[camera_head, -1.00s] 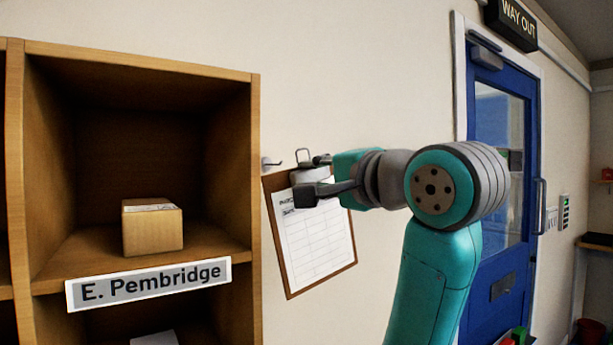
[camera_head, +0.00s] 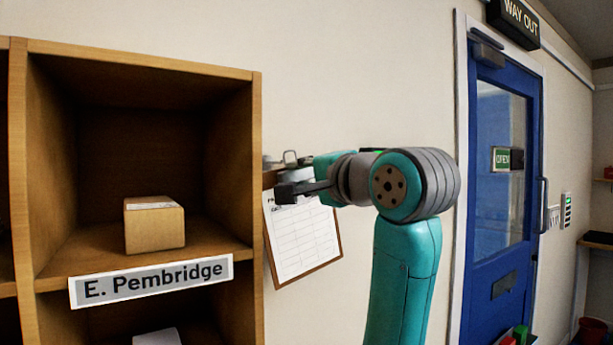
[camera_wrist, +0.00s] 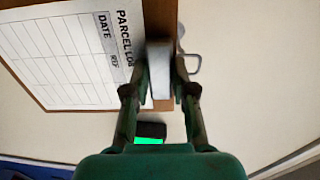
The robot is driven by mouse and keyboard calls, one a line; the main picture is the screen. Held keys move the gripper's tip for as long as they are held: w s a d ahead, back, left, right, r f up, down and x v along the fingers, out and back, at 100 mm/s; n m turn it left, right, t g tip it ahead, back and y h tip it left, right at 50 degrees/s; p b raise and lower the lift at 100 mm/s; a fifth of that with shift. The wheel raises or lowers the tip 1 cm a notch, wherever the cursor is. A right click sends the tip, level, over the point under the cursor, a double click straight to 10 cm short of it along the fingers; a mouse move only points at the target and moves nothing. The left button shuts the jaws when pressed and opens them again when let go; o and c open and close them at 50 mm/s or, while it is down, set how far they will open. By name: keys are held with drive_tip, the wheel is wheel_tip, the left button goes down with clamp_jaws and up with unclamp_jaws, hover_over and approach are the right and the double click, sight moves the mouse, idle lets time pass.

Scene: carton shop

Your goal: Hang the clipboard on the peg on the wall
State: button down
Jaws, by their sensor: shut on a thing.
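The clipboard (camera_head: 303,241) is a brown board with a white lined sheet, hanging tilted from my gripper beside the wooden shelf unit. My gripper (camera_head: 296,177) is shut on its clip, and the wrist view shows the pale clip (camera_wrist: 159,72) between the fingers. I cannot tell whether loop and peg touch. The gripper hides part of the board's top.
The wooden shelf unit (camera_head: 257,120) stands close on the left, its side edge near the clipboard. A small carton (camera_head: 154,230) sits in the compartment labelled E. Pembridge. A blue door (camera_head: 500,240) is at the right.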

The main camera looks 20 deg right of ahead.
drive_tip(key=shift+w+a+f, duration=0.1)
drive_tip(key=shift+w+a, duration=0.1)
drive_tip(key=shift+w, duration=0.65)
drive_tip(key=shift+w+a+f, duration=0.1)
drive_tip(key=shift+w+a, duration=0.05)
drive_tip(key=shift+w, duration=0.65)
drive_tip(key=shift+w+a+f, duration=0.15)
drive_tip(key=shift+w+f, duration=0.25)
drive_tip(key=shift+w, duration=0.35)
